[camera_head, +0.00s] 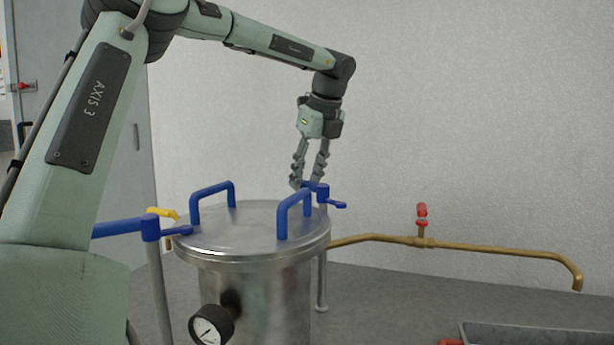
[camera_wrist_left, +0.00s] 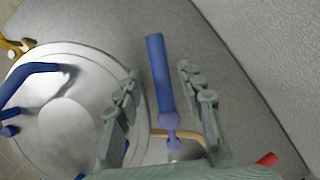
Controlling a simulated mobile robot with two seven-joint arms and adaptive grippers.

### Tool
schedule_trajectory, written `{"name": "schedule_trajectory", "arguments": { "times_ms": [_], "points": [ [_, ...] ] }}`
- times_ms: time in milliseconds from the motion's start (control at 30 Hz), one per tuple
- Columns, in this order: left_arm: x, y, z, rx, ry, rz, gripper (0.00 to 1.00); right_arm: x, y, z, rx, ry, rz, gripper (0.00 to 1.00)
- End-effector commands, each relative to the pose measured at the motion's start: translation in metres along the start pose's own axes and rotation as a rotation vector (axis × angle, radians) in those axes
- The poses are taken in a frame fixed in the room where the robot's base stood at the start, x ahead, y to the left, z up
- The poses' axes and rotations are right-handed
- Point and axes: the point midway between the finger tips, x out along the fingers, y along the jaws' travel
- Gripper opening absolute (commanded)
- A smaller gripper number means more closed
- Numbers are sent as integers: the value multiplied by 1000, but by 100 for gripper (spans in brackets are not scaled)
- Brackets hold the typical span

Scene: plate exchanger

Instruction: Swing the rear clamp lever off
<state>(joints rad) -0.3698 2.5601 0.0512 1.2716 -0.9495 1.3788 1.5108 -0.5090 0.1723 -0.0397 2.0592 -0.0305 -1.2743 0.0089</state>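A steel vessel with a round lid (camera_head: 252,236) stands below my left gripper; the lid also shows in the left wrist view (camera_wrist_left: 62,135). The blue rear clamp lever (camera_head: 322,192) sits on a post at the lid's back right. Its short tip points right, off the lid, in the head view. In the left wrist view the lever's bar (camera_wrist_left: 160,75) lies between the two fingers, with gaps on both sides. My left gripper (camera_head: 308,182) is open and points down at this lever. Its fingers partly hide the bar in the head view. My right gripper is out of view.
Two blue handles (camera_head: 292,212) rise from the lid. A front blue clamp lever (camera_head: 122,228) stands at the left, its tip near the lid rim. A pressure gauge (camera_head: 211,325) is on the vessel's front. A brass pipe (camera_head: 480,248) with a red-handled valve runs right.

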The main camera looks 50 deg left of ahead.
Motion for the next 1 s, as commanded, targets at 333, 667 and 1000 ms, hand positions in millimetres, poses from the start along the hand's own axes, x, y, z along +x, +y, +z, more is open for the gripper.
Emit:
{"name": "schedule_trajectory", "arguments": {
  "times_ms": [333,667,1000],
  "points": [
    [-59,-1,0,-2,1,-4,38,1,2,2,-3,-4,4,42],
    [-112,0,0,-1,0,-2,38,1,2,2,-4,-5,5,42],
    [-119,0,0,-1,0,0,38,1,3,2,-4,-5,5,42]
  ]
}}
